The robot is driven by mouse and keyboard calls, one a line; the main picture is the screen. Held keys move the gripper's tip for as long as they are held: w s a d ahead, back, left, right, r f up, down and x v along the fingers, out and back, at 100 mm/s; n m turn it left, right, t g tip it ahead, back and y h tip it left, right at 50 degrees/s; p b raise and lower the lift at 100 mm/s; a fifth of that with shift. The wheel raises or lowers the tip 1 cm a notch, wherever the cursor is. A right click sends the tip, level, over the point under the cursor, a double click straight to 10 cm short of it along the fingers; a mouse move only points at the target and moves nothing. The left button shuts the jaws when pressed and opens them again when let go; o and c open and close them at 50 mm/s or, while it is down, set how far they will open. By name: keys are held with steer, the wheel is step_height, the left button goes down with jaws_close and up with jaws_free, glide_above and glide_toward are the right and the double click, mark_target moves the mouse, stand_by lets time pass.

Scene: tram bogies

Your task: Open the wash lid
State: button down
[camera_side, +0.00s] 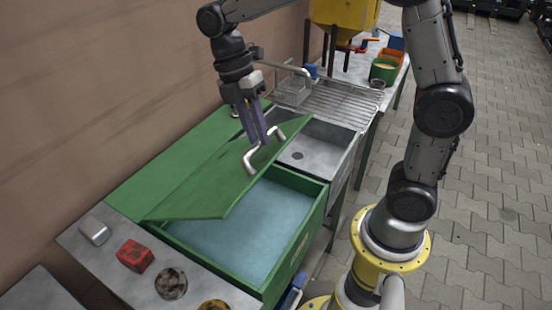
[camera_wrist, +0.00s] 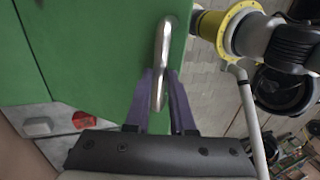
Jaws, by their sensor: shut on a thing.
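The green wash lid (camera_side: 212,182) is tilted up partway over the green wash tank (camera_side: 311,229) in the side view. Blue-grey liquid (camera_side: 245,225) shows in the open front part. A bent metal handle (camera_side: 252,158) is on the lid's free edge. My gripper (camera_side: 262,142) points down at the handle, its purple fingers shut on it. In the wrist view the lid (camera_wrist: 90,50) fills the upper left, and the handle (camera_wrist: 163,50) runs between the fingers of my gripper (camera_wrist: 162,90).
A metal sink (camera_side: 303,152) and a wire drying rack (camera_side: 335,100) lie beyond the tank. A red block (camera_side: 134,255), a dark round part (camera_side: 171,284) and a metal part (camera_side: 94,231) rest on the near steel table. A brown wall (camera_side: 90,90) borders the left.

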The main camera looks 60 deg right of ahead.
steer(key=w+r, duration=0.3)
steer(key=w, duration=0.4)
steer(key=w+r, duration=0.4)
steer(key=w, duration=0.4)
steer(key=shift+r, duration=0.1)
steer(key=c, duration=1)
jaws_free()
steer(key=shift+o, duration=1.2)
steer(key=shift+r, duration=0.15)
steer(key=shift+r, duration=0.1)
